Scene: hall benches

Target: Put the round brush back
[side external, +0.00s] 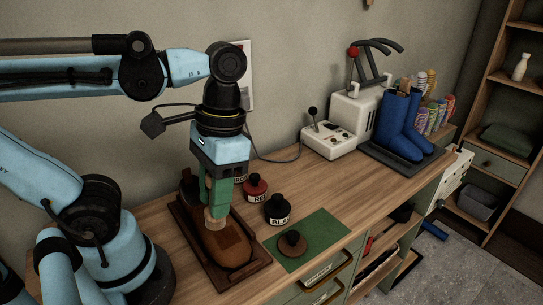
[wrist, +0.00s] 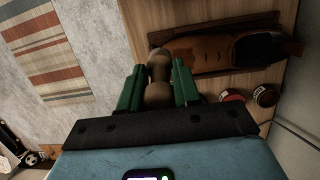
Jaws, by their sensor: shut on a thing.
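My gripper (side external: 215,190) points down with its green fingers shut on the round brush (side external: 216,222). The brush's pale round lower end shows below the fingertips, over the brown shoe (side external: 222,241); I cannot tell whether it touches the shoe. In the wrist view the brush (wrist: 158,75) is a brown, knobbed shape between the two fingers of my gripper (wrist: 158,85). The shoe lies in a dark wooden tray (side external: 247,270). A green mat (side external: 325,228) lies to the right of the tray, with a brown disc with a dark knob (side external: 292,243) on it.
A white machine (side external: 352,112) and blue boots (side external: 400,128) on a dark tray stand farther back on the bench (side external: 160,217).

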